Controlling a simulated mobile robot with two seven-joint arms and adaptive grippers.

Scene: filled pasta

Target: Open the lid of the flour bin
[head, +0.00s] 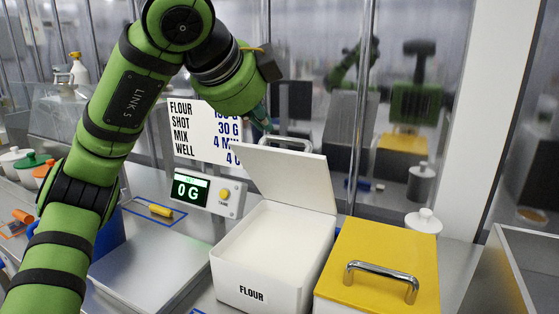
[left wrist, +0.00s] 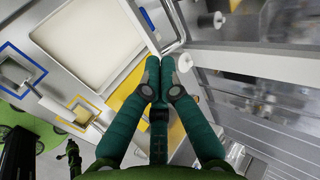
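The white flour bin (head: 255,289), labelled FLOUR, stands in the middle of the counter with white flour inside. Its pale lid (head: 290,178) is raised steeply at the back edge, leaving the bin's top uncovered. A metal handle (head: 285,141) shows at the lid's upper edge. My left gripper (head: 266,125) is behind the raised lid, close to the handle and partly hidden by the lid. In the left wrist view its teal fingers (left wrist: 159,64) are together, tips beside the lid's edge; no handle shows clearly between them. My right gripper is out of view.
A yellow-lidded bin (head: 384,252) with a metal handle stands right beside the flour bin. A scale display (head: 198,191) reading 0 G and a recipe sign (head: 199,130) stand behind left. A glass wall closes the back. A white knobbed lid (head: 423,221) lies behind right.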

